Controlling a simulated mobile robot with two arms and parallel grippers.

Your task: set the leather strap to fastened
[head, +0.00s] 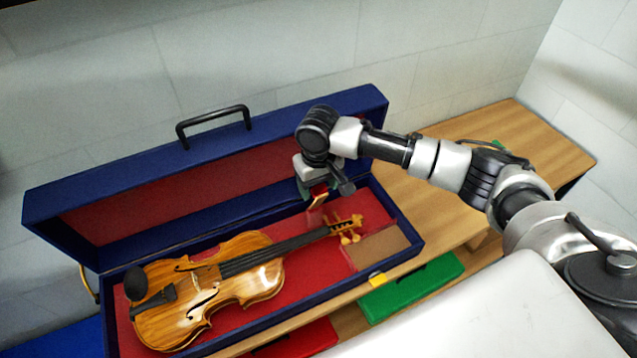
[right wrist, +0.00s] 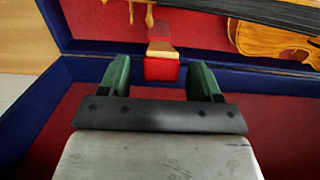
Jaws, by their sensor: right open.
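The violin (head: 215,290) lies in the open blue case (head: 290,318), its neck toward the right. A small tan piece, which looks like the leather strap (head: 319,200), stands beside the neck on the lid side. In the right wrist view the strap (right wrist: 161,48) shows as a tan flap above a red block. I see no strap lying across the neck, though the gripper hides part of this spot. My right gripper (head: 318,190) is open above the strap. Its green fingers (right wrist: 160,78) are spread, with the strap just beyond their tips. My left gripper is not in view.
The case lid (head: 140,200) stands open at the back with a black handle (head: 213,122). A tan compartment cover (head: 378,248) lies right of the scroll. A green box (head: 412,288) sits below the case front.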

